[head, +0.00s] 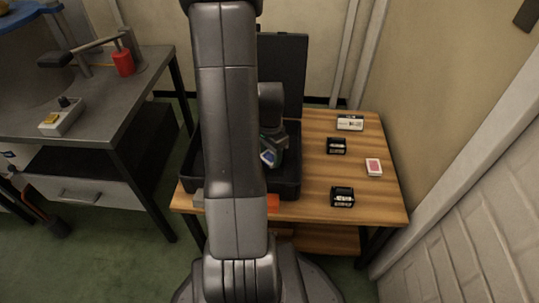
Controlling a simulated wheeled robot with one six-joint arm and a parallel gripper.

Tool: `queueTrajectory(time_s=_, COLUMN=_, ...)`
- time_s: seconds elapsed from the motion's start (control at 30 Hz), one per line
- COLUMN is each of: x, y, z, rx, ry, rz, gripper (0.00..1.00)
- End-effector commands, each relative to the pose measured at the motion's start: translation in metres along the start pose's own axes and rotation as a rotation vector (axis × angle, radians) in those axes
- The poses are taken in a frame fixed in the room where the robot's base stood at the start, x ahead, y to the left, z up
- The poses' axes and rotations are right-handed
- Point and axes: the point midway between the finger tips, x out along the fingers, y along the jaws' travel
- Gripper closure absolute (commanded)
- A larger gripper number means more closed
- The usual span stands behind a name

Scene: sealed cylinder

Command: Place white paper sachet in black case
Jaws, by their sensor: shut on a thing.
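The black case (291,188) stands open on the wooden table, its lid (285,75) raised at the back. My arm hides much of the left and middle of the case. My gripper (270,150) points down over the case interior. It is shut on a small white and blue piece (268,157), which looks like the white paper sachet, though its details are too small to read. I cannot tell whether the piece touches the case floor.
On the wooden table (310,210), right of the case, are a white box (350,123), two black items (336,146) (342,197) and a pink-and-white pack (373,167). An orange-red item (273,203) lies at the front. A grey workbench (100,110) stands left; a wall is close on the right.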

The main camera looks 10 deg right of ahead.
Motion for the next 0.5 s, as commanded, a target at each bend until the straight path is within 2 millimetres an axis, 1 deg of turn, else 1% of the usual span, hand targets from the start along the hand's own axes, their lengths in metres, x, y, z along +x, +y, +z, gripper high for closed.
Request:
queueTrajectory(time_s=0.1, x=-0.0013, y=-0.0001, z=-0.0001, rx=0.000, ry=0.000, rz=-0.001, gripper=0.68)
queueTrajectory(time_s=0.23, x=0.0029, y=-0.0001, z=-0.0001, rx=0.000, ry=0.000, rz=0.000, gripper=0.68)
queueTrajectory(time_s=0.27, x=0.0028, y=-0.0001, z=-0.0001, rx=0.000, ry=0.000, rz=0.000, gripper=0.45)
queueTrajectory(time_s=0.3, x=0.0019, y=-0.0001, z=-0.0001, rx=0.000, ry=0.000, rz=0.000, gripper=0.37)
queueTrajectory(time_s=0.37, x=0.0018, y=-0.0001, z=-0.0001, rx=0.000, ry=0.000, rz=0.000, gripper=0.25)
queueTrajectory(time_s=0.5, x=0.0017, y=-0.0001, z=-0.0001, rx=0.000, ry=0.000, rz=0.000, gripper=0.25)
